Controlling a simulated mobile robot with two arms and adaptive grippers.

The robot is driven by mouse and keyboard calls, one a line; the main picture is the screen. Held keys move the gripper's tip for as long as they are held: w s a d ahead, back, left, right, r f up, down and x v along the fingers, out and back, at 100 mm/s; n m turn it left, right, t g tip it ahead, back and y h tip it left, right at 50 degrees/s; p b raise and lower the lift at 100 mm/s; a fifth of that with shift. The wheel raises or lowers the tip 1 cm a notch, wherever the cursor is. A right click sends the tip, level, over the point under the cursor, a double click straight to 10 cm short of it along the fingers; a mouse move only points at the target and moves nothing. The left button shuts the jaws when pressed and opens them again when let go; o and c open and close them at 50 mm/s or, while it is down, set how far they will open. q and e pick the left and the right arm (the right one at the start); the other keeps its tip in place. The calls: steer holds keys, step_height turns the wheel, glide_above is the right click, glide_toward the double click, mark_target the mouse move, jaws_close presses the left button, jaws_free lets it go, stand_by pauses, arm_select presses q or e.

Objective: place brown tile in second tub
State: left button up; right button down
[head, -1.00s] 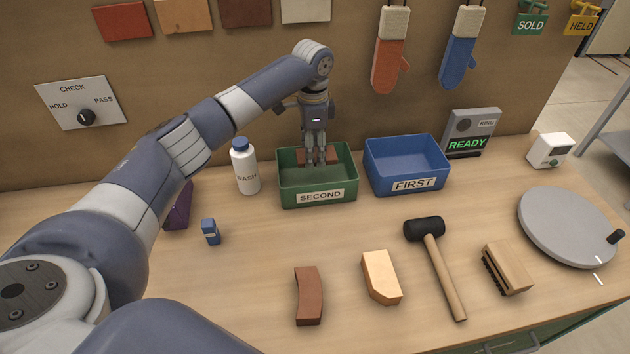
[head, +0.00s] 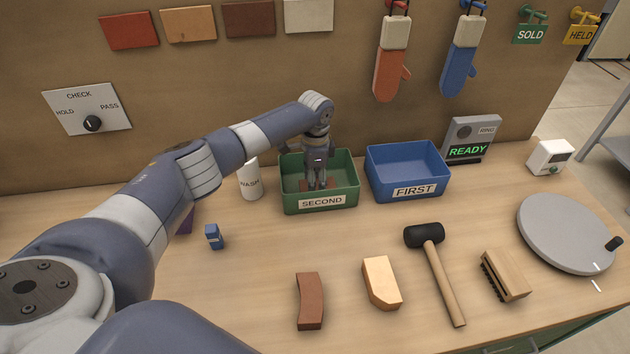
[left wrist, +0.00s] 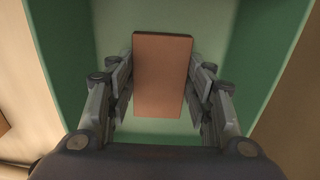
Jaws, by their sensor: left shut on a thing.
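The green tub labelled SECOND (head: 346,199) stands at the back of the bench. My left gripper (head: 319,181) reaches down inside it. It is shut on the brown tile (head: 331,184), which is low in the tub. In the left wrist view the brown tile (left wrist: 162,76) lies between the fingers of the left gripper (left wrist: 162,92), with the green tub floor around it. I cannot tell whether the tile touches the floor. My right gripper is not in view.
The blue tub labelled FIRST (head: 408,176) stands close to the right of the green tub. A white WASH bottle (head: 250,181) stands to its left, partly behind my arm. A curved brown brick (head: 310,301), a tan brick (head: 381,283), a mallet (head: 437,265) and a brush (head: 505,274) lie in front.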

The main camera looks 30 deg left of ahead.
arm_select(q)
steer(key=o, duration=0.9)
steer(key=shift+f, duration=0.1)
steer(key=shift+o, duration=1.3)
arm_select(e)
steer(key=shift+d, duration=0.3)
arm_select(q)
step_height(320, 180, up, 12)
steer(key=b, duration=0.2)
steer(key=shift+r, duration=0.2)
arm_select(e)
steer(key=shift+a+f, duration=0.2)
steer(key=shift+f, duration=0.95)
